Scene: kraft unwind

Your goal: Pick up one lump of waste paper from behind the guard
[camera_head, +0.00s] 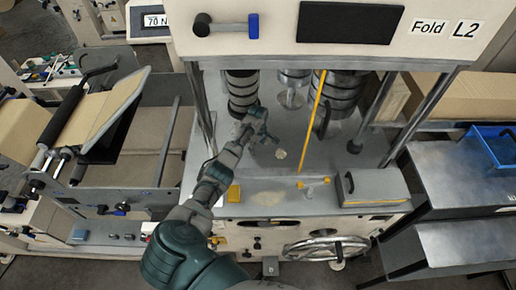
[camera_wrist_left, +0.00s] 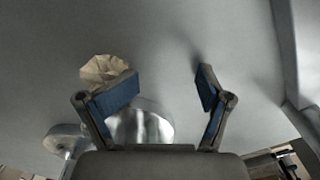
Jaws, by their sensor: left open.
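A small crumpled tan lump of waste paper (camera_head: 280,153) lies on the grey machine deck. My left gripper (camera_head: 264,131) is just above and left of it in the head view, among the rollers. In the left wrist view the lump (camera_wrist_left: 102,67) shows up and left of the left finger, partly overlapped by the fingertip; whether they touch I cannot tell. The left gripper (camera_wrist_left: 170,82) is open, with nothing held between its blue pads. A yellow bar (camera_head: 313,118) slants down in front of the deck, right of the lump. My right gripper is not in view.
Dark ringed rollers (camera_head: 242,92) stand behind the gripper, with more rollers (camera_head: 340,95) to the right. A metal post (camera_head: 200,110) stands left of my arm. A grey box (camera_head: 372,186) and a handwheel (camera_head: 326,249) are at the front right.

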